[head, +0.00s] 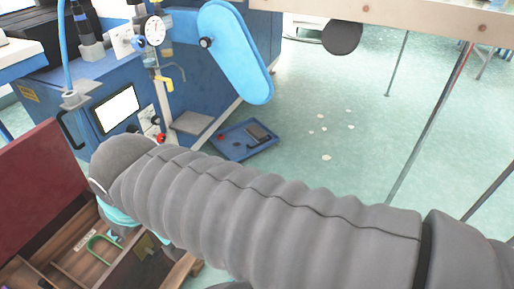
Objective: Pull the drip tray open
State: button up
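A shallow blue tray (224,149) lies low beside the foot of the blue machine (170,84), over the green floor. A dark block (258,132) and a small red item (221,137) lie in it. It may be the drip tray; I cannot tell whether it is joined to the machine. My arm in its grey ribbed sleeve crosses the lower picture from right to left, in front of the tray.
An open wooden box (68,262) with compartments and a dark red lid (35,190) stands at lower left. The machine carries a dial gauge (155,30), a screen (117,109) and a light blue guard (236,52). Pale scraps lie on the open floor (345,160) right of the tray.

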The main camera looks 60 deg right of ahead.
aim_at(238, 145)
jog(key=z, duration=1.8)
jog(key=k, duration=0.9)
jog(key=z, duration=1.25)
jog(key=i, duration=0.85)
jog(key=u, duration=0.35)
jog(key=i, duration=0.8)
jog(key=u, duration=1)
jog(key=i, duration=0.3)
jog(key=u, duration=0.15)
